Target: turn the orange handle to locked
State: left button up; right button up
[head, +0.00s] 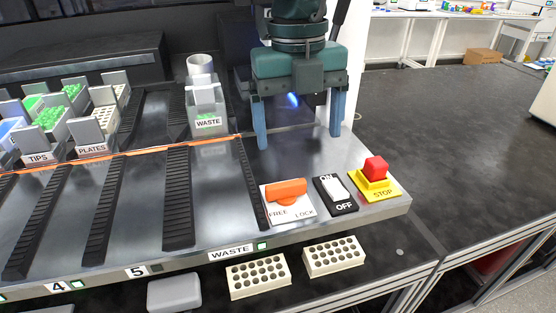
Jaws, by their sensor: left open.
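The orange handle (286,190) sits on a white plate (290,213) near the front right of the machine deck. The plate reads FREE at its left and LOCK at its right. The handle lies nearly sideways across the upper part of the plate; I cannot tell which word it points to. My left gripper (298,139) hangs with its two blue fingers pointing down, spread wide and with nothing between them. It is above and behind the handle in the picture, apart from it. My right gripper is not in view.
Right of the handle are an ON/OFF switch (336,191) and a red STOP button (375,168) on a yellow base. A WASTE container (207,103) stands behind left. Tube racks (258,275) lie below the deck's front edge. Dark benchtop on the right is clear.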

aim_at(286, 183)
pick_arm(q)
jog(key=shift+n+t+y, duration=0.3)
jog(key=f, duration=0.3)
jog(key=a+f+p, duration=0.1)
jog(key=f, duration=0.3)
jog(key=w+f, duration=0.1)
jog(key=f, duration=0.3)
jog(key=shift+a+f, duration=0.25)
jog(key=shift+a, duration=0.05)
jog(key=shift+c, duration=0.5)
jog(key=c, duration=0.9)
